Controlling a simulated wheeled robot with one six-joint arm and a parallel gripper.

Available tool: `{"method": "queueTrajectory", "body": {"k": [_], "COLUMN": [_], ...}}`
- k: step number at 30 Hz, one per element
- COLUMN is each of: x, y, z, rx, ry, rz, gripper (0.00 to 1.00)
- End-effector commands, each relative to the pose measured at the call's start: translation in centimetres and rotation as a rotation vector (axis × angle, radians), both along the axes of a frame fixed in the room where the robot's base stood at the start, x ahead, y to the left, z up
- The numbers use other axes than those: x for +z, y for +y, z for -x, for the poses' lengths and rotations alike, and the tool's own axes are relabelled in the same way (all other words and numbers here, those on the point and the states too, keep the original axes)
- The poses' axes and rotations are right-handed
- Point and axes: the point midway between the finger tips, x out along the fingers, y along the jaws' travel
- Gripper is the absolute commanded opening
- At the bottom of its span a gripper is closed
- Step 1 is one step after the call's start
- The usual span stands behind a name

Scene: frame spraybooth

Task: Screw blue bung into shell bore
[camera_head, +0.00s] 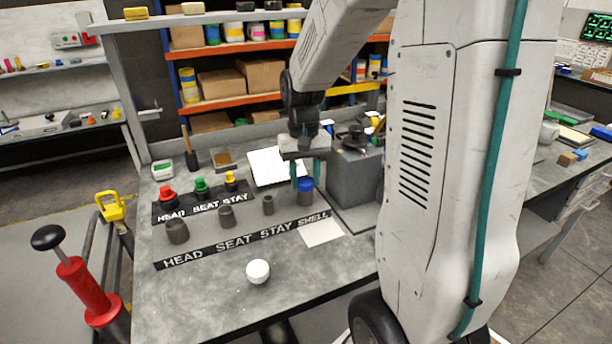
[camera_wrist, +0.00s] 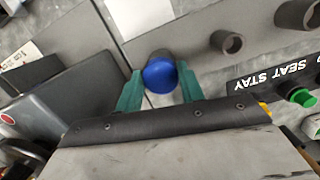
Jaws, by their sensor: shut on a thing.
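The blue bung (camera_head: 305,183) is between the teal fingers of my gripper (camera_head: 306,176), which is shut on it. The bung is at the top of the dark grey shell (camera_head: 305,199), which stands upright by the SHELL label. In the wrist view, the round blue face of the bung (camera_wrist: 160,76) lies between my fingertips (camera_wrist: 160,82). The grey shell (camera_wrist: 158,54) shows just behind it. The bore is hidden by the bung, so I cannot tell how deep it sits.
Grey tubes (camera_head: 177,231) stand along the label strip (camera_head: 240,240). Red, green and yellow bungs (camera_head: 201,185) sit on the rear strip. A grey block (camera_head: 354,178) stands close right of my gripper. A white cup (camera_head: 258,271) is at the front; bench around it is clear.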

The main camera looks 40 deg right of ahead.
Motion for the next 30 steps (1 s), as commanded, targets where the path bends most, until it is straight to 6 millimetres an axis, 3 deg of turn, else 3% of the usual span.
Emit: {"method": "queueTrajectory", "body": {"k": [7,15,26,30], "x": [-0.01,-0.03,-0.04,-0.04], "y": [0.05,0.07,0.11,0.13], "z": [0.02,-0.01,-0.03,-0.03], "rx": [-0.013,-0.347,-0.405,-0.551], "ry": [0.0,0.0,0.001,0.002], "rz": [-0.002,-0.001,-0.001,-0.002], "gripper": [0.17,0.17,0.17,0.17]}}
